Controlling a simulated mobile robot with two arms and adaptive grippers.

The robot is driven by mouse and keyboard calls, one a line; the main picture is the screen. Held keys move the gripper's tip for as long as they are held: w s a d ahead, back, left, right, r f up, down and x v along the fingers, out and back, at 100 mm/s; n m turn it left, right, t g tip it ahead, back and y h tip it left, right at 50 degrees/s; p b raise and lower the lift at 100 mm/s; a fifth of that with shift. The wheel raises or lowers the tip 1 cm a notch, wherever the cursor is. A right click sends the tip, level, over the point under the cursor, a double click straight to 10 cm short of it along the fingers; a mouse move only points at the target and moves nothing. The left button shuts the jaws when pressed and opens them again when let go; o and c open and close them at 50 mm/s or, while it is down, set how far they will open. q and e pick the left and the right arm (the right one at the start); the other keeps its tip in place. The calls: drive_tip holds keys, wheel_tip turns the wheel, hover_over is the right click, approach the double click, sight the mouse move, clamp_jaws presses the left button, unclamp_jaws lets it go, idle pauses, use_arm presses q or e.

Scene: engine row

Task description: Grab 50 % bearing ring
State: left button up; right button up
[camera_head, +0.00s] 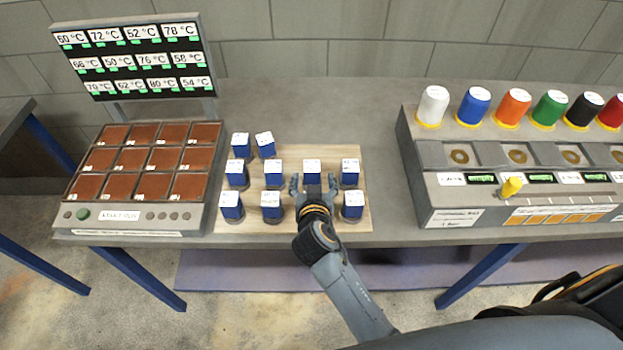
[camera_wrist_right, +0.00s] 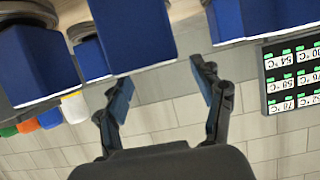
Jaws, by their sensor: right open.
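Several blue blocks with white labelled tops and dark round bases stand on a light wooden board (camera_head: 290,152). Their labels are too small to read, so I cannot tell which is the 50 % one. My right gripper (camera_head: 314,188) is open and empty, low over the front part of the board. One block (camera_head: 312,171) stands just beyond its fingertips; another (camera_head: 353,206) is to its right and one (camera_head: 271,207) to its left. In the right wrist view the open fingers (camera_wrist_right: 163,78) point toward a large blue block (camera_wrist_right: 132,32). My left gripper is not in view.
A heater panel with brown plates (camera_head: 148,160) and a temperature display (camera_head: 135,60) stand left of the board. A grey fixture (camera_head: 440,190) with coloured spools (camera_head: 473,105) stands to the right. Bare table (camera_head: 380,130) lies between board and fixture.

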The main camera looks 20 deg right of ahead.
sight(312, 168)
drive_tip(key=shift+x, duration=1.25)
drive_tip(key=b+x, duration=0.1)
drive_tip(key=x, duration=0.3)
drive_tip(key=shift+w+a+b, duration=0.1)
drive_tip(key=shift+w+b, duration=0.1)
drive_tip(key=shift+b, duration=0.2)
drive_tip(key=shift+w+f, duration=0.1)
drive_tip(key=shift+w, duration=0.15)
drive_tip(key=shift+s, duration=0.15)
drive_tip(key=shift+c, duration=0.8)
clamp_jaws()
